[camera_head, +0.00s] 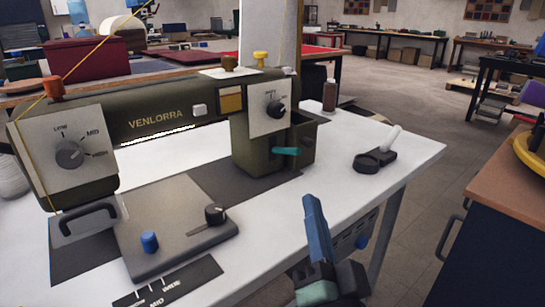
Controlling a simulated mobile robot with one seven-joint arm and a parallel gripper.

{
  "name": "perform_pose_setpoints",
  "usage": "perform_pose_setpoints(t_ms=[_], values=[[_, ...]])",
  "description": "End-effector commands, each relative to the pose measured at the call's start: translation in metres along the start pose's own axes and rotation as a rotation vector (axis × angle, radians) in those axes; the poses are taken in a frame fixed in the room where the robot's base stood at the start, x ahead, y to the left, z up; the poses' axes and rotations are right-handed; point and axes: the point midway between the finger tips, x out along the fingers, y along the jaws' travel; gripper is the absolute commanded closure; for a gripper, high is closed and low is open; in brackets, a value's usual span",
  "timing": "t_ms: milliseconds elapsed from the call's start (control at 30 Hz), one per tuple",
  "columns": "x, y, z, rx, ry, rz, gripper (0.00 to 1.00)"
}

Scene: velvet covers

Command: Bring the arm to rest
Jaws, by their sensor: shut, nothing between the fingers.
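My gripper (312,204) is at the bottom centre of the head view, in front of the front edge of a white table (415,150). Its blue fingers point up and are closed together with nothing between them. Below them is a dark wrist with a teal part. The fingertips overlap the table edge in the picture; I cannot tell how far apart they are from it. The rest of my arm is out of view below.
An olive sewing machine (160,110) marked VENLORRA stands on the table. A black holder with a white handle (376,158) and a brown bottle (329,95) are to its right. A wooden-topped cabinet (500,195) stands at right, with open floor between.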

Motion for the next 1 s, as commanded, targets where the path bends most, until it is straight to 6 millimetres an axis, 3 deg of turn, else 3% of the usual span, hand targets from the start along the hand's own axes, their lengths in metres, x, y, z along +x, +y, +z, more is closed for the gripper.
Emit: perform_pose_setpoints(t_ms=[33, 100, 233, 400, 500, 767, 1000], values=[[0.013, -0.040, -0.021, -0.116, 0.038, -0.059, 1.00], [0.023, -0.085, -0.046, -0.268, 0.097, -0.106, 1.00], [0.024, -0.157, -0.093, -0.500, 0.237, -0.153, 1.00], [0.003, -0.230, -0.150, -0.704, 0.436, -0.154, 1.00], [-0.016, -0.264, -0.182, -0.784, 0.552, -0.131, 1.00], [0.011, -0.304, -0.229, -0.776, 0.525, -0.126, 1.00], [0.034, -0.353, -0.282, -0.775, 0.523, -0.126, 1.00]])
